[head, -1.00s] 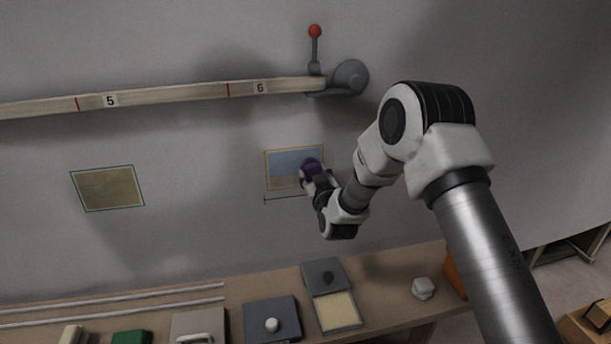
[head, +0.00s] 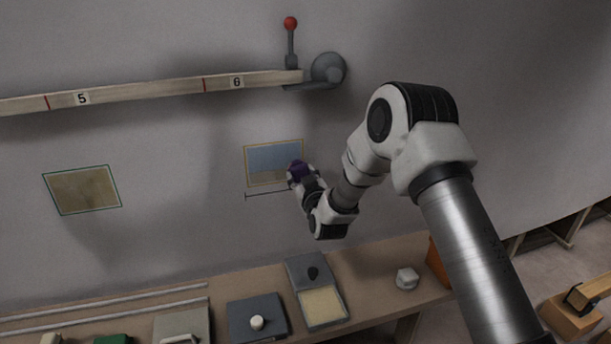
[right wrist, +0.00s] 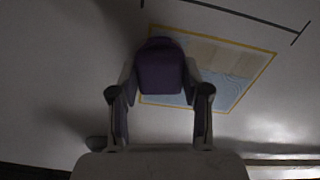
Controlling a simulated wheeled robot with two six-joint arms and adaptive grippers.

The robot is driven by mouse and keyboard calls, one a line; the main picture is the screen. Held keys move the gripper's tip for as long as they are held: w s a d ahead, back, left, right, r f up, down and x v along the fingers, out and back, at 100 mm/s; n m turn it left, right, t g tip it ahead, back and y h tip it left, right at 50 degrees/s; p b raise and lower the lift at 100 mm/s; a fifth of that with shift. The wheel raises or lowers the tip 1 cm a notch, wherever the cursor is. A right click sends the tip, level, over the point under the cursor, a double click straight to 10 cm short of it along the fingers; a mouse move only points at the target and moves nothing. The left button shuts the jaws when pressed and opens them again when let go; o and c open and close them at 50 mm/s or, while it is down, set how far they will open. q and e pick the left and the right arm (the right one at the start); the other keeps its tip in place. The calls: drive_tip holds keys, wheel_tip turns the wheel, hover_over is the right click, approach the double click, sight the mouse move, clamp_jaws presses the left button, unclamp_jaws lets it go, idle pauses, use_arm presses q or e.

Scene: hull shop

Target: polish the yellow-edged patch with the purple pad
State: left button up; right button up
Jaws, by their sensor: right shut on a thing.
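The yellow-edged patch (head: 268,160) is on the grey upright wall. Most of its face looks blue. In the right wrist view the patch (right wrist: 232,90) shows duller beige blotches on the side toward a black line, and blue on the other side. My right gripper (head: 302,181) is shut on the purple pad (head: 296,169) at the patch's lower right corner. In the right wrist view the pad (right wrist: 160,68) sits between the fingers, covering part of the patch's left end. I cannot tell whether the pad touches the surface. My left gripper is out of view.
A green-edged tan patch (head: 83,190) is on the wall at left. A numbered wooden batten (head: 150,92) and a red-knobbed lever (head: 290,40) are above. A bench (head: 375,285) below holds a grey-lidded box (head: 322,307), a white block (head: 406,279) and other items.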

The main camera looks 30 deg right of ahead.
drive_tip(key=shift+w+a, duration=0.2)
drive_tip(key=shift+a, duration=0.7)
drive_tip(key=shift+w+a+r, duration=0.1)
drive_tip(key=shift+w+a, duration=0.15)
drive_tip(key=shift+a, duration=0.7)
drive_tip(key=shift+w+a+f, duration=0.1)
drive_tip(key=shift+w+a, duration=0.1)
drive_tip(key=shift+a, duration=0.8)
drive_tip(key=shift+w+a+r, duration=0.1)
drive_tip(key=shift+w+a, duration=0.15)
drive_tip(key=shift+a, duration=0.7)
drive_tip(key=shift+w+a, duration=0.2)
drive_tip(key=shift+a, duration=0.65)
drive_tip(key=shift+w+a, duration=0.25)
drive_tip(key=shift+a, duration=0.65)
drive_tip(key=shift+w+a, duration=0.2)
drive_tip(key=shift+a, duration=0.65)
drive_tip(key=shift+o, duration=0.3)
drive_tip(key=shift+s, duration=0.1)
drive_tip(key=shift+c, duration=0.3)
drive_tip(key=shift+s+a, duration=0.1)
drive_tip(key=shift+s, duration=0.4)
